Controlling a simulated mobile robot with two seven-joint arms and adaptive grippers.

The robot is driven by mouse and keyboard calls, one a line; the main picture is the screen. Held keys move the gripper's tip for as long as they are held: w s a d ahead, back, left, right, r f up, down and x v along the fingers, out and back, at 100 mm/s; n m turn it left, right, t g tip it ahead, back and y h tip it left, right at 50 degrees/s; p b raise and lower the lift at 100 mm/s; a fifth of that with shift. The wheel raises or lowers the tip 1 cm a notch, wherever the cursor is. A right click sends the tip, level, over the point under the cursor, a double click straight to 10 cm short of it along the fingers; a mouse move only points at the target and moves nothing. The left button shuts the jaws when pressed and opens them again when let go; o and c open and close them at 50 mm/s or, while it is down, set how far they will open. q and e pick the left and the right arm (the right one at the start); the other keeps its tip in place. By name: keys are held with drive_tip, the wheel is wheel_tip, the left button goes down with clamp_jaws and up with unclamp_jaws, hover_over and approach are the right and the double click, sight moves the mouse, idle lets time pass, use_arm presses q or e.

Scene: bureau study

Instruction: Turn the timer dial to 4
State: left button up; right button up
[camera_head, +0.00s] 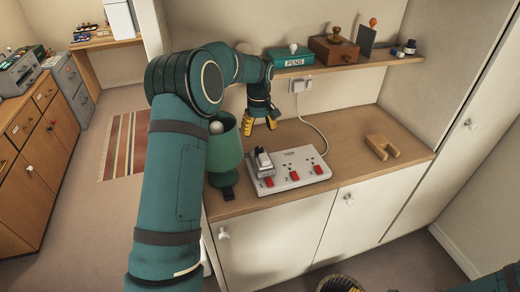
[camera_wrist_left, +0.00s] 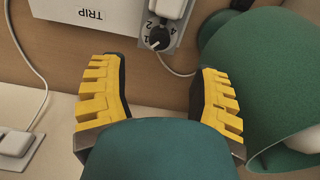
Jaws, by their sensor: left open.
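The timer dial (camera_wrist_left: 158,39) is a dark round knob with a pale mark, on a grey face with the numbers 1, 2 and 4 around it. I cannot tell for sure which number the mark points at. The timer (camera_head: 263,163) stands at the left end of a white power strip (camera_head: 305,158) on the desk; the strip also shows in the left wrist view (camera_wrist_left: 65,22), marked TRIP. My left gripper (camera_head: 260,123) is open and empty, above the desk behind the timer. Its yellow fingers (camera_wrist_left: 160,75) are apart from the dial. My right gripper is out of view.
A green lamp (camera_head: 226,150) stands just left of the strip, close to my left arm; its shade fills the right of the wrist view. A wooden block (camera_head: 382,147) lies at the right. A shelf (camera_head: 345,66) with a PENS box (camera_head: 291,57) hangs above. A white cord runs to the strip.

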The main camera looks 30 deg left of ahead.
sight(259, 149)
use_arm(q)
wheel_tip(259, 149, down, 9)
drive_tip(key=shift+f, duration=0.2)
idle(0.3)
clamp_jaws()
